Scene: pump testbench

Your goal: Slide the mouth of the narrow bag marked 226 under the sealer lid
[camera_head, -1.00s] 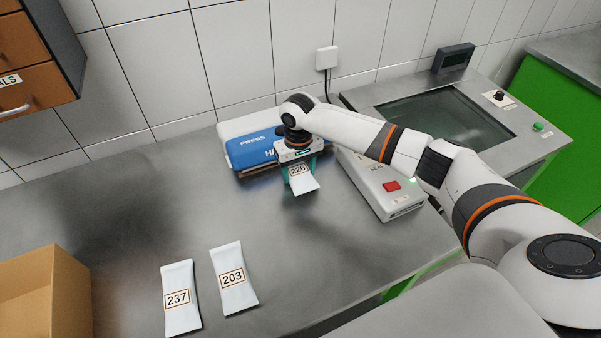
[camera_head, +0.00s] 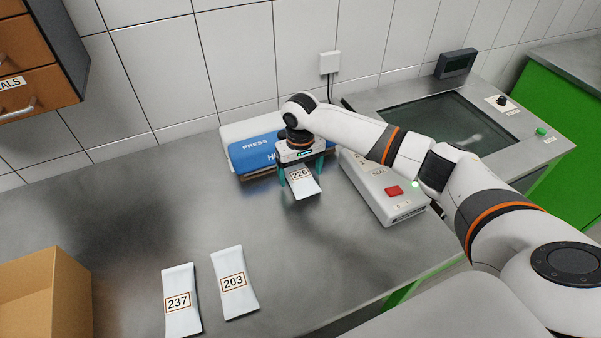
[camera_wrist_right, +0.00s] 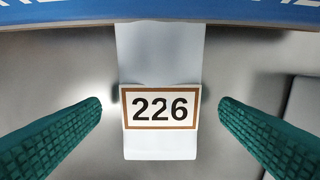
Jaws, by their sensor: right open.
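The narrow white bag marked 226 (camera_head: 302,180) lies at the front edge of the blue sealer lid (camera_head: 256,152), which is lettered PRESS. In the right wrist view the bag (camera_wrist_right: 160,142) runs up to the blue lid edge (camera_wrist_right: 220,12), and its far end is hidden there. My right gripper (camera_head: 304,180) is over the bag. Its green fingers (camera_wrist_right: 160,118) stand open on either side of the label, with a clear gap to the bag on both sides. My left gripper is in neither view.
Bags marked 237 (camera_head: 181,302) and 203 (camera_head: 234,284) lie at the front of the steel bench. A cardboard box (camera_head: 42,300) is at the left. A grey box with a red switch (camera_head: 394,190) stands right of the sealer. The bench between is clear.

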